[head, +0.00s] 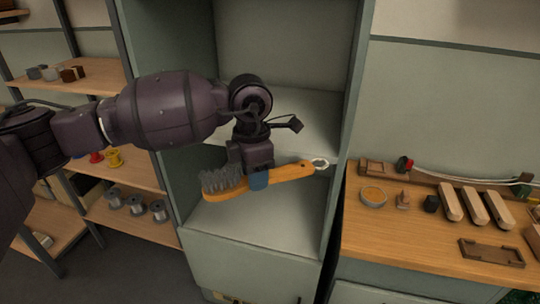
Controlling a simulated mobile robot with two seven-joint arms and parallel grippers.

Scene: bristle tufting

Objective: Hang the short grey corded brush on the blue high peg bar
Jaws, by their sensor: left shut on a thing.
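A brush with a wooden handle and grey bristles (222,182) is in my left gripper (259,178). The gripper is shut on the handle near the bristle head. The bristle end points left and a pale cord loop (320,163) hangs at the handle's right end. The brush is held nearly level, tilted slightly up to the right, in front of an open cabinet. The blue high peg bar is not in view. My right gripper is not in view.
The green cabinet (362,90) has open shelves behind the brush. A wooden workbench (390,235) at right holds several wooden blocks (474,206), a round dish (374,196) and a small tray (491,252). Wooden shelves (150,228) at left hold metal spools (136,204).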

